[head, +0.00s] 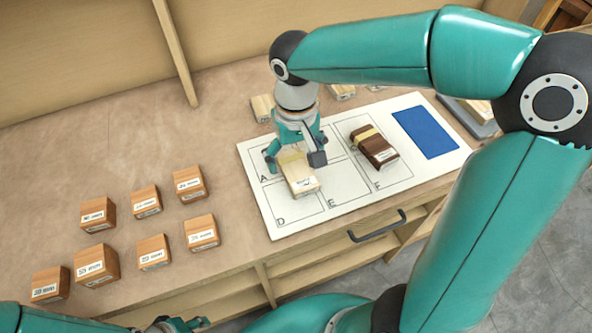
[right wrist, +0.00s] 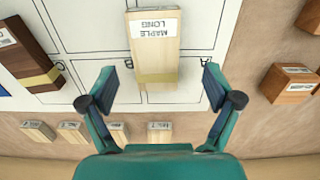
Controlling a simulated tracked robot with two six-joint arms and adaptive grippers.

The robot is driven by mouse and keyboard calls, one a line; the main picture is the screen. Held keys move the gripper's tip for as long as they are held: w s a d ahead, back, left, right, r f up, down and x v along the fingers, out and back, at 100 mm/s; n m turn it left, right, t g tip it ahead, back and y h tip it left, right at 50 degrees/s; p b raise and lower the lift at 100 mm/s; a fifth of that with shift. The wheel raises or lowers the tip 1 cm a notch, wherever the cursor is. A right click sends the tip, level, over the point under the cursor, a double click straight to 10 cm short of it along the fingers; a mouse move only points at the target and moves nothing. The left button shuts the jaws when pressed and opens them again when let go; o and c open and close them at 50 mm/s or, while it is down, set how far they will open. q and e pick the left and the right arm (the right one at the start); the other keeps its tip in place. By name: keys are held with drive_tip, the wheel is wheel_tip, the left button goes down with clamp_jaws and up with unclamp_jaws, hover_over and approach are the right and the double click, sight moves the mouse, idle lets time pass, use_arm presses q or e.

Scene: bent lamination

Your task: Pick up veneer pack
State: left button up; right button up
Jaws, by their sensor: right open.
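A pale veneer pack (head: 300,178) labelled "MAPLE LONG" lies on the white lettered board (head: 278,226), around the A, D and E cells. It also shows in the right wrist view (right wrist: 155,62). My right gripper (head: 295,155) is above its far end, with its fingers open and spread to either side. In the right wrist view the fingertips (right wrist: 158,84) stand apart from the pack, with gaps on both sides. A dark brown pack with a pale stripe (head: 375,147) lies near cell F. Part of my left gripper (head: 182,324) shows at the bottom edge, mostly cut off.
Several labelled wooden blocks (head: 147,201) stand on the bench at left. Several pale blocks (head: 262,108) stand behind the board, partly hidden by my right arm. A blue rectangle (head: 425,132) marks the board's right end. The drawer handle (head: 377,228) projects from the bench front.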

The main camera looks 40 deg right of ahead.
sight(297, 168)
drive_tip(key=f, duration=0.4)
drive_tip(key=shift+w+d+f, duration=0.2)
drive_tip(key=shift+d, duration=0.15)
drive_tip(key=shift+c, duration=0.2)
drive_tip(key=c, duration=1.2)
drive_tip(key=shift+r, duration=0.1)
drive_tip(key=shift+c, duration=0.2)
